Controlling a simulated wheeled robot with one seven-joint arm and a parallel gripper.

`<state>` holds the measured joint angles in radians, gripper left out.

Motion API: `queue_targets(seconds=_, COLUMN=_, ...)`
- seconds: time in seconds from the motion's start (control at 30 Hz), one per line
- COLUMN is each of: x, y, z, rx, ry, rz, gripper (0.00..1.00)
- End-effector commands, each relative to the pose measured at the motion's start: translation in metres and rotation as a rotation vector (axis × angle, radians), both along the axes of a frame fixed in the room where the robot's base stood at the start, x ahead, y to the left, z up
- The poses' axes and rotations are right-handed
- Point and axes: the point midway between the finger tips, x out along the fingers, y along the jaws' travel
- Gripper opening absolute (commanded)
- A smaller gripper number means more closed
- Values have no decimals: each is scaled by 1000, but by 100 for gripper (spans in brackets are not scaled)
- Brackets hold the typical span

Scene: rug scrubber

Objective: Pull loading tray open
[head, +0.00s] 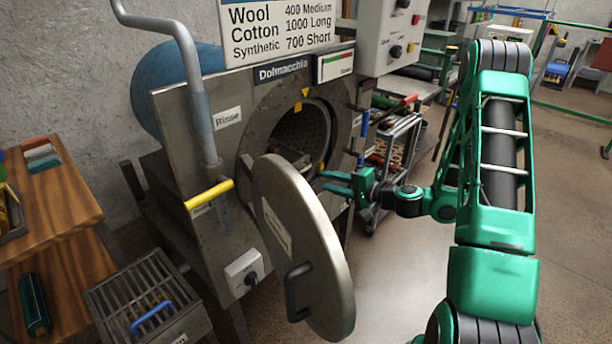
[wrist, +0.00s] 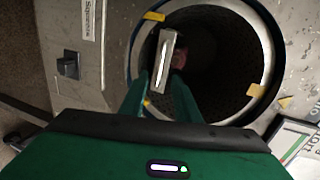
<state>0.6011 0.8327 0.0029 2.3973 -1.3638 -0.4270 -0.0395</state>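The scrubber's round drum opening (head: 300,135) is uncovered, with its round metal door (head: 300,245) swung out in front. Inside the opening's lower part, a grey metal piece (head: 293,156) is visible; it looks like the front of the loading tray, but most of it is hidden in the dark drum. In the wrist view a pale metal plate with a slot (wrist: 164,62) stands at the opening, apparently the same piece. My gripper (head: 335,182) points at the opening from the right. Its green fingers (wrist: 162,88) are apart, around the plate's near end in the picture; I cannot tell if they touch it.
The open door with its black handle stands close to my gripper's left. A yellow-gripped lever (head: 208,195) and a knob (head: 244,272) are on the machine's front. A cart (head: 395,150) stands behind my gripper.

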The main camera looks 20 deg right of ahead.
Motion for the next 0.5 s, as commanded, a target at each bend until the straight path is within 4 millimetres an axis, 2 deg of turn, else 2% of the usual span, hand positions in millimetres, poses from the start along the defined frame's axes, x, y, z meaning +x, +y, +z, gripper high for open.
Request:
queue_targets(seconds=0.2, x=9, y=-5, z=-4, rx=43, ry=-5, rz=-43, gripper=29)
queue_targets(seconds=0.37, x=25, y=5, z=-7, rx=42, ry=-6, rz=-40, gripper=29)
queue_targets(seconds=0.5, x=47, y=18, z=-12, rx=41, ry=-7, rz=-38, gripper=29)
